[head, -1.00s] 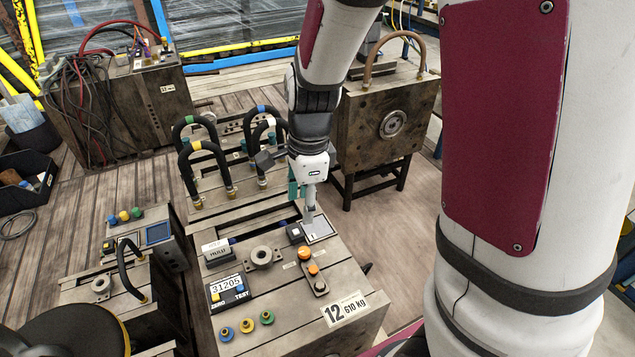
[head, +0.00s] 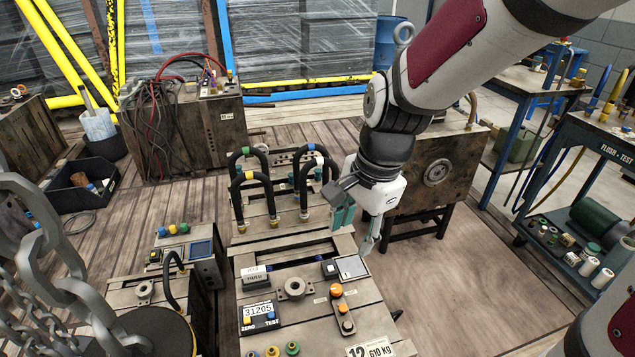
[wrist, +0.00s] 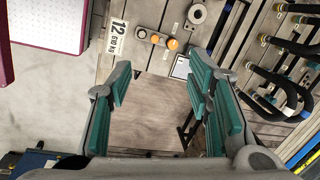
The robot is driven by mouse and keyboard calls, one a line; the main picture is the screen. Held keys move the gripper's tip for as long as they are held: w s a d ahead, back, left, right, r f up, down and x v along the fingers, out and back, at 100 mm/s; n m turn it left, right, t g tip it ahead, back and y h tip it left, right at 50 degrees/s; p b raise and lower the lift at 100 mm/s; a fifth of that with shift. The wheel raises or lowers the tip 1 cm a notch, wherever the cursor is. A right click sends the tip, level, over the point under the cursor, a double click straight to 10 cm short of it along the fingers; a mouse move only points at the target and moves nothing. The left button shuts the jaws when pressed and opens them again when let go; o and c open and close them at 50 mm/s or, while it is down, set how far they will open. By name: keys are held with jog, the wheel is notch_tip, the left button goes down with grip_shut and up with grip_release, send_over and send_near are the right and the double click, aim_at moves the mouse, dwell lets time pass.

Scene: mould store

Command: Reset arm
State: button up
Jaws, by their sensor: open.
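My gripper (head: 357,222) is in the middle of the head view, beside the right edge of the mould marked 12 and 610 kg (head: 372,350). Its green-padded fingers are spread apart and hold nothing. In the wrist view the gripper (wrist: 160,105) also shows open, with bare wooden floor between its fingers. The fingers look clear of the mould top.
Black looped hoses (head: 303,180) stand just left of my gripper. A brown block on a stand (head: 437,172) is close behind it. A chain (head: 45,240) hangs at the left. A flush-test cart (head: 590,165) stands at the right. The floor (head: 480,285) between is clear.

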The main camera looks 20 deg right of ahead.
jog(key=shift+r, duration=0.1)
jog(key=s+d+r+n+t+h+p, duration=0.1)
jog(key=s+d+r+n+t+p, duration=0.1)
jog(key=s+r+n+p, duration=0.6)
jog(key=s+r+n, duration=0.6)
jog(key=s+r, duration=0.4)
jog(key=shift+t, duration=0.3)
jog(key=shift+s+a+r, duration=0.1)
